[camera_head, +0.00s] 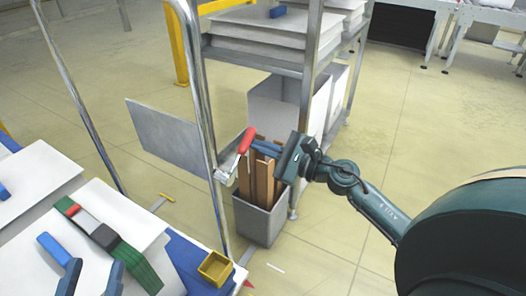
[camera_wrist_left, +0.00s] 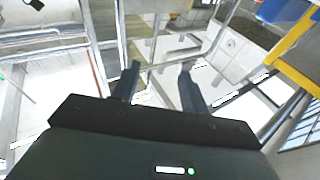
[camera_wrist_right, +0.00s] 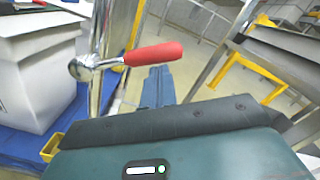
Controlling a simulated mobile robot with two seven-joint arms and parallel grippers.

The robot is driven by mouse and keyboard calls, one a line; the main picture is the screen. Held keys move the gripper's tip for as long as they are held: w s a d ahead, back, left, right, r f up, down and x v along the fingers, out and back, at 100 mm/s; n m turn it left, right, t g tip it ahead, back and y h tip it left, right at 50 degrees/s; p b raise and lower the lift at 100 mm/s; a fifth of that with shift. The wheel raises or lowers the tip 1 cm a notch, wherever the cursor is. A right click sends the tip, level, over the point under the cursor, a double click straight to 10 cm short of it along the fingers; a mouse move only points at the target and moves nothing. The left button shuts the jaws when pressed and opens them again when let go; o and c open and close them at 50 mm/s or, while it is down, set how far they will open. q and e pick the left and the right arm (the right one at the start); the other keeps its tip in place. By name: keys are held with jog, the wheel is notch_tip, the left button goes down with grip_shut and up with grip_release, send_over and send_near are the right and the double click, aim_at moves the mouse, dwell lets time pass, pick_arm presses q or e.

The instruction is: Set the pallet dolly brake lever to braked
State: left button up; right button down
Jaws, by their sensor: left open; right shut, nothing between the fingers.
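The brake lever has a red handle (camera_head: 247,140) and a metal pivot on the upright metal tube (camera_head: 206,120) of the dolly. The handle slants up and right from the pivot in the head view. In the right wrist view the red handle (camera_wrist_right: 153,53) lies nearly level, right of the round pivot (camera_wrist_right: 82,67). My right gripper (camera_head: 262,147) is shut and empty, its fingertips close beside the handle; I cannot tell whether they touch. My left gripper (camera_head: 93,277) is open and empty at the bottom left, also seen in the left wrist view (camera_wrist_left: 160,75).
A grey bin (camera_head: 262,222) with upright brown boards stands below my right gripper. A metal shelf rack (camera_head: 310,90) stands behind it. White stacks with a green tape tool (camera_head: 135,260) and a yellow tray (camera_head: 215,268) fill the lower left. Floor at right is open.

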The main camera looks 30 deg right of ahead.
aim_at(243, 143)
jog(key=n, duration=0.1)
jog(key=r+n, duration=0.1)
jog(key=a+r+n, duration=0.1)
jog(key=shift+s+r, duration=0.2)
jog(key=shift+s, duration=0.1)
jog(key=a+r+n, duration=0.1)
jog(key=n, duration=0.1)
jog(key=s+a+r+n+p, duration=0.1)
jog(key=n, duration=0.1)
jog(key=s+a+r+n+p, duration=0.1)
jog(key=n, duration=0.1)
jog(key=shift+a+r+g, duration=0.2)
jog(key=shift+r+g, duration=0.1)
jog(key=shift+r, duration=0.05)
pick_arm(q)
jog(key=shift+s+a+r+m+y+p, duration=0.2)
jog(key=shift+a+m+y+p, duration=0.3)
jog(key=shift+p, duration=0.45)
pick_arm(e)
jog(key=shift+s+a+r+n, duration=0.15)
jog(key=shift+s+a+n, duration=0.2)
jog(key=shift+a, duration=0.1)
jog(key=shift+s+a+r+n, duration=0.1)
jog(key=shift+s+a+n, duration=0.1)
jog(key=shift+a+n, duration=0.2)
pick_arm(q)
jog(key=shift+a, duration=0.15)
pick_arm(e)
jog(key=shift+a, duration=0.15)
